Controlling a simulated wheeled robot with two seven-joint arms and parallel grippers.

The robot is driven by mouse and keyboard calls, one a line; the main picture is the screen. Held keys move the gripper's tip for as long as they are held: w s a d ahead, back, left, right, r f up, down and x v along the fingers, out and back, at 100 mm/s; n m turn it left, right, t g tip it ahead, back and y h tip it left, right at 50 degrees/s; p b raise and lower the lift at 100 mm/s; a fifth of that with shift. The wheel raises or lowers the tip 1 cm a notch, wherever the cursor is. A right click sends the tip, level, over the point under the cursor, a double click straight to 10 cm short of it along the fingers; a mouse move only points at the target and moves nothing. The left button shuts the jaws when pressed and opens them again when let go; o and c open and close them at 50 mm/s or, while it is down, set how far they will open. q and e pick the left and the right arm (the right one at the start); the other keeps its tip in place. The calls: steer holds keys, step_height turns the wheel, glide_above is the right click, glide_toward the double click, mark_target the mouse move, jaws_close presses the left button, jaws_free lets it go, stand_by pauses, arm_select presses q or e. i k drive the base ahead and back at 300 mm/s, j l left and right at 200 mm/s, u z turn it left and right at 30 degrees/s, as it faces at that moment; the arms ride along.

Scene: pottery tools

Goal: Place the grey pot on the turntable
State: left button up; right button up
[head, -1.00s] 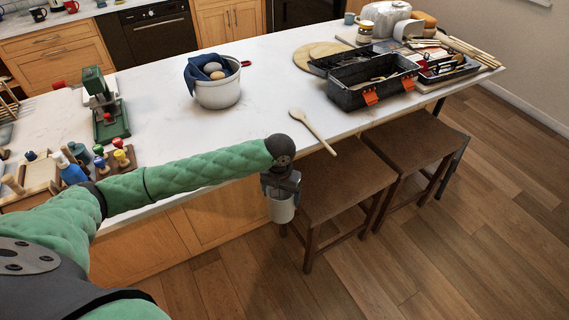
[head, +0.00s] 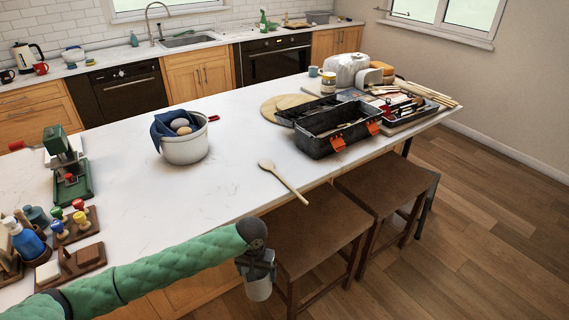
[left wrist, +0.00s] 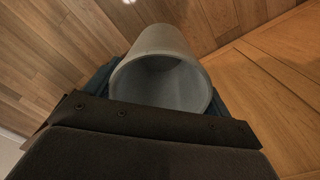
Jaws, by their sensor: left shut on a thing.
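My left gripper (head: 258,272) is shut on the grey pot (head: 259,290) and holds it in front of the counter's near edge, beside a stool. In the left wrist view the grey pot (left wrist: 165,75) is a plain, smooth cylinder, its open mouth facing the camera and its inside looking empty. The gripper's dark body (left wrist: 140,125) hides its lower part. I cannot clearly pick out a turntable; a flat round wooden board (head: 275,108) lies on the counter behind the toolbox. My right gripper is not in view.
The white counter (head: 225,185) has clear room in its middle. On it stand a white pot (head: 185,150) with a blue cloth, a wooden spoon (head: 283,180), a black toolbox (head: 335,130) and a green press (head: 68,165). Brown stools (head: 310,240) stand along the near edge.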

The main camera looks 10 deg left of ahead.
mark_target(296, 104)
steer(key=i+l+u, duration=0.1)
steer(key=l, duration=0.3)
steer(key=i+l+u, duration=0.1)
steer(key=i+l, duration=0.15)
steer(key=l, duration=0.2)
steer(key=i+l+u, duration=0.1)
steer(key=l, duration=0.3)
steer(key=i+l+u, duration=0.1)
steer(key=i+l, duration=0.15)
steer(key=l, duration=0.25)
steer(key=i+l+u, duration=0.1)
steer(key=l, duration=0.35)
steer(key=i+l+u, duration=0.1)
steer(key=l, duration=0.35)
steer(key=i+l+u, duration=0.15)
steer(key=l, duration=0.35)
